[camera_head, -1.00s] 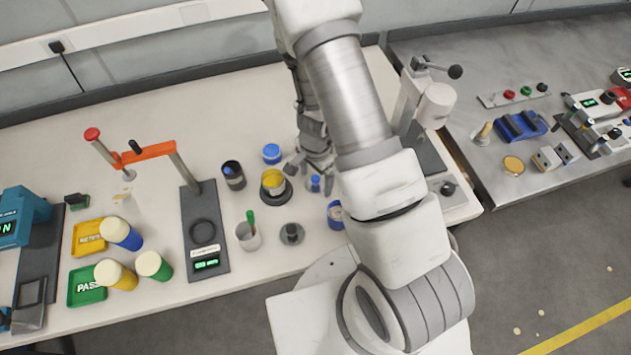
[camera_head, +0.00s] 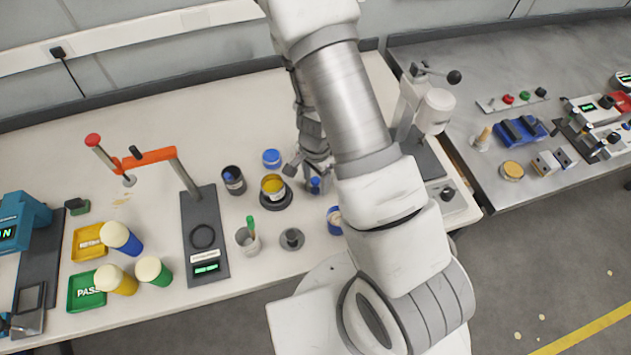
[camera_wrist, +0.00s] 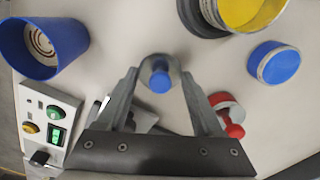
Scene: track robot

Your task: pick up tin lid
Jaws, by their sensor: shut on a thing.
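A small grey round piece with a blue knob, which looks like the tin lid (camera_wrist: 160,78), stands between my gripper's fingers (camera_wrist: 160,88) in the wrist view. The fingers are closed on its sides, one on the left and one on the right. In the head view its blue top (camera_head: 315,184) shows beside my gripper, which is partly hidden by my arm. Whether it is clear of the table cannot be told. An open tin with yellow inside (camera_head: 273,184) stands just left of it on a dark round base.
A blue-topped round piece (camera_head: 271,158) lies behind the yellow tin. A dark cup (camera_head: 233,181), a light cup (camera_head: 247,241), a grey knobbed piece (camera_head: 292,240) and a blue cup (camera_wrist: 42,50) stand nearby. A red knobbed piece (camera_wrist: 230,115) is close to the right finger.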

